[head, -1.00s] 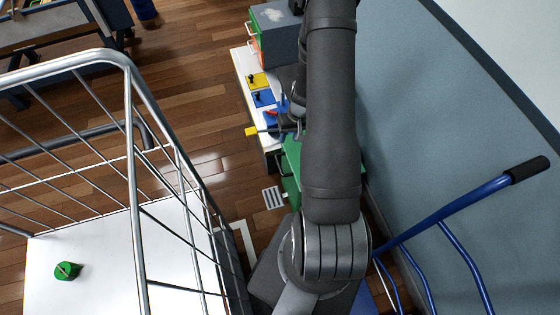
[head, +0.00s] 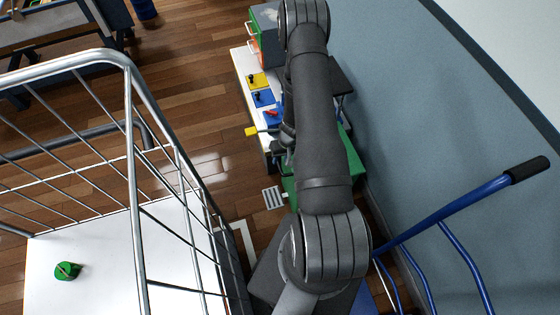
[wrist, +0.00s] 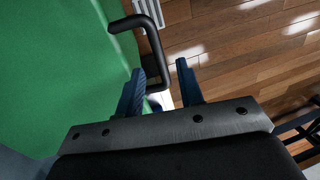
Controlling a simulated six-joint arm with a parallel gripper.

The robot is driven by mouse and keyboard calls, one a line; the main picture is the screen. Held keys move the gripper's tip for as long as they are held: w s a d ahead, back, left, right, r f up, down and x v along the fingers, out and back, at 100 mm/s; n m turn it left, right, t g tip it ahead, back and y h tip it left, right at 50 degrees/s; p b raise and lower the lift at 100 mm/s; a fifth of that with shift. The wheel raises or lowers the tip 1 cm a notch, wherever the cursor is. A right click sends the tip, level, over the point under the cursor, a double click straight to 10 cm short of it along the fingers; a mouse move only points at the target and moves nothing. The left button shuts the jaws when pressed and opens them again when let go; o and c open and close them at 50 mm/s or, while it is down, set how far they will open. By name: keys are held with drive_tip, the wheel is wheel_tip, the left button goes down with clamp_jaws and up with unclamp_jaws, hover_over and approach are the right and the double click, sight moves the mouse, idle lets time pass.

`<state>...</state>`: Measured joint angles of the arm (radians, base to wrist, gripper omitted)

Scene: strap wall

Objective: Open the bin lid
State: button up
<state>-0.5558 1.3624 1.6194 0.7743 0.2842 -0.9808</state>
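The green bin (head: 353,160) stands against the low unit, partly hidden behind my arm in the head view. In the wrist view its green face (wrist: 60,70) fills the left side. A dark bent bar handle (wrist: 155,55) sticks out from this face. My gripper (wrist: 162,78) is open, with its two blue fingers apart. The lower end of the handle shows between the fingers, near the left one; I cannot tell whether they touch. The head view hides my fingertips behind the arm. I cannot make out the lid's edge.
A white panel with yellow and blue switch plates (head: 262,98) lies beyond the bin. A blue hand truck (head: 450,208) leans right. A grey slatted plate (head: 273,197) sits near the bin.

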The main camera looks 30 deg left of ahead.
drive_tip(key=shift+s+a+f, duration=0.1)
drive_tip(key=shift+f, duration=0.55)
drive_tip(key=shift+s+a+f, duration=0.1)
drive_tip(key=shift+f, duration=0.5)
clamp_jaws()
